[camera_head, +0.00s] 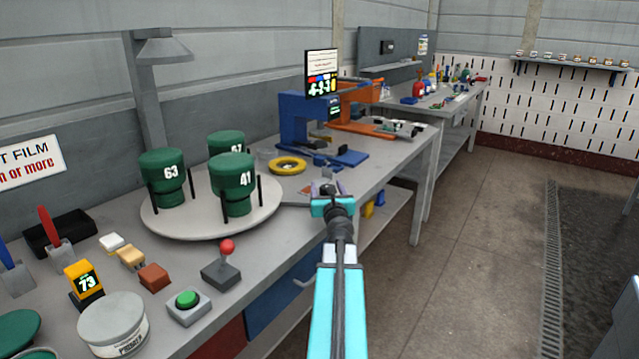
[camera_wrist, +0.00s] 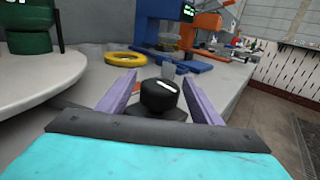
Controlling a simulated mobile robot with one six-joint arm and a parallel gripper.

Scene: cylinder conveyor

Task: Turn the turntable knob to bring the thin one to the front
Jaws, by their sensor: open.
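The round white turntable (camera_head: 215,222) carries green cylinders held by black posts: number 63 (camera_head: 163,180) at left, number 41 (camera_head: 233,183) at front right, and one behind (camera_head: 230,142) whose number is partly hidden. I cannot tell a clearly thinner one. The black knob (camera_wrist: 160,97), with a white mark on top, sits on a dark base beside the turntable. My gripper (camera_head: 328,190) is open at the knob. In the wrist view its two purple fingers (camera_wrist: 159,80) stand on either side of the knob, with visible gaps.
A yellow ring (camera_head: 287,165) and a blue stand (camera_head: 300,122) lie beyond the knob. A red-balled joystick (camera_head: 222,268), a green button (camera_head: 188,300) and a yellow display reading 73 (camera_head: 85,281) stand nearer on the bench. The floor at right is clear.

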